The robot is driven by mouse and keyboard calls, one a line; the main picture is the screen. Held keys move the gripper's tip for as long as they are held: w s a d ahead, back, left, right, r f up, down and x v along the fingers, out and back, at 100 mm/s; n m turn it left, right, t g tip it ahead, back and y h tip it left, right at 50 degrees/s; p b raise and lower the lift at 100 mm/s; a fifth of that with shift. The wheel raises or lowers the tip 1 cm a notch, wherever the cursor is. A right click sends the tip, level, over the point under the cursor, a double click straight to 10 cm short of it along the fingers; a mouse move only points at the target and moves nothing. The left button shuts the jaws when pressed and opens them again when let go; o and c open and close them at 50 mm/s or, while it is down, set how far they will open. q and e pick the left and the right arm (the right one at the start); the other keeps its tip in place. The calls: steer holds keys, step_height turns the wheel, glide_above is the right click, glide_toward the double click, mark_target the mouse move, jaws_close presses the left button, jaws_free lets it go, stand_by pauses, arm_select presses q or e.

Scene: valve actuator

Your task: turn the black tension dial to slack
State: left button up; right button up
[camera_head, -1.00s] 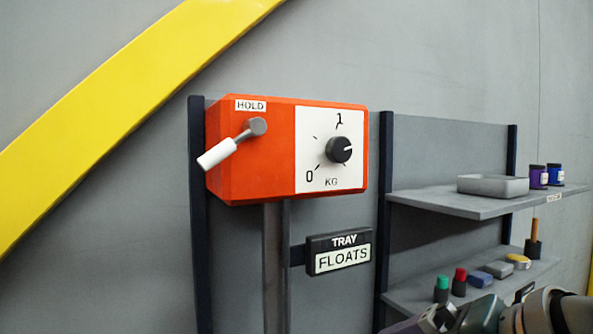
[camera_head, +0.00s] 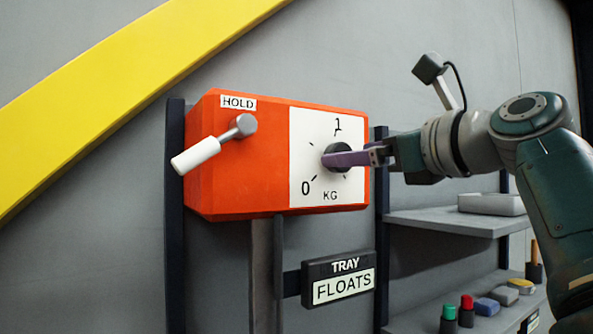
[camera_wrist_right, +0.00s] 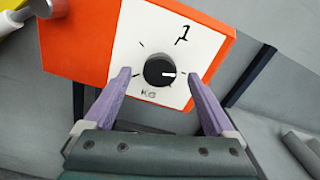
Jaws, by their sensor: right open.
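The black dial (camera_head: 337,157) sits on a white scale plate (camera_head: 310,132) marked 0, 1 and KG, on the front of an orange box (camera_head: 240,180). In the right wrist view the dial (camera_wrist_right: 159,72) shows a white pointer mark toward the picture's right. My right gripper (camera_head: 350,158) is in front of the dial and partly hides it in the head view. In the right wrist view its purple fingers (camera_wrist_right: 159,74) are open, one on each side of the dial, with gaps on both sides. My left gripper is not in view.
A white-handled lever (camera_head: 197,155) sticks out beneath the HOLD label on the box's left. A sign (camera_head: 338,278) below reads TRAY FLOATS. Shelves (camera_head: 445,223) at the right hold a grey tray (camera_head: 490,204) and small items, partly behind my right arm.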

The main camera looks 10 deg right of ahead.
steer(key=shift+b+x, duration=0.3)
steer(key=shift+x, duration=1)
steer(key=shift+c, duration=0.2)
steer(key=c, duration=1.3)
steer(key=shift+c, duration=0.2)
